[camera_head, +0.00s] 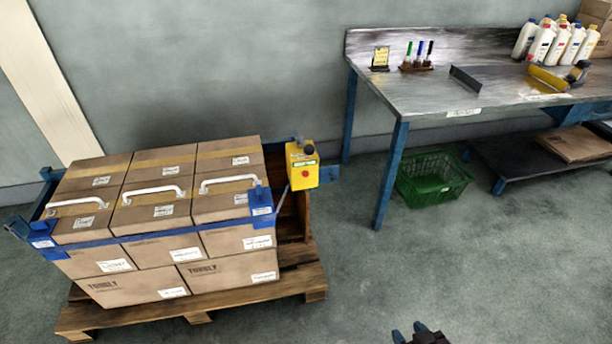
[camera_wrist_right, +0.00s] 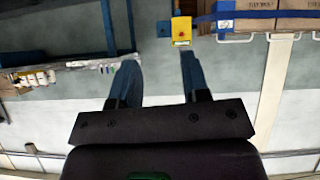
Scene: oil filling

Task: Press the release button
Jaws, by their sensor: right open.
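The release button is a small red button (camera_head: 306,174) on a yellow control box (camera_head: 301,160) with a green label and a dark knob on top. The box is fixed to the blue frame at the right end of the stacked cartons. My left gripper is not in view.
Cartons (camera_head: 150,250) with white handles stand on a wooden pallet (camera_head: 190,308) inside a blue frame. A metal workbench (camera_head: 430,90) with bottles (camera_head: 560,42) stands at the right, with a green crate (camera_head: 432,180) below. The floor in front is clear.

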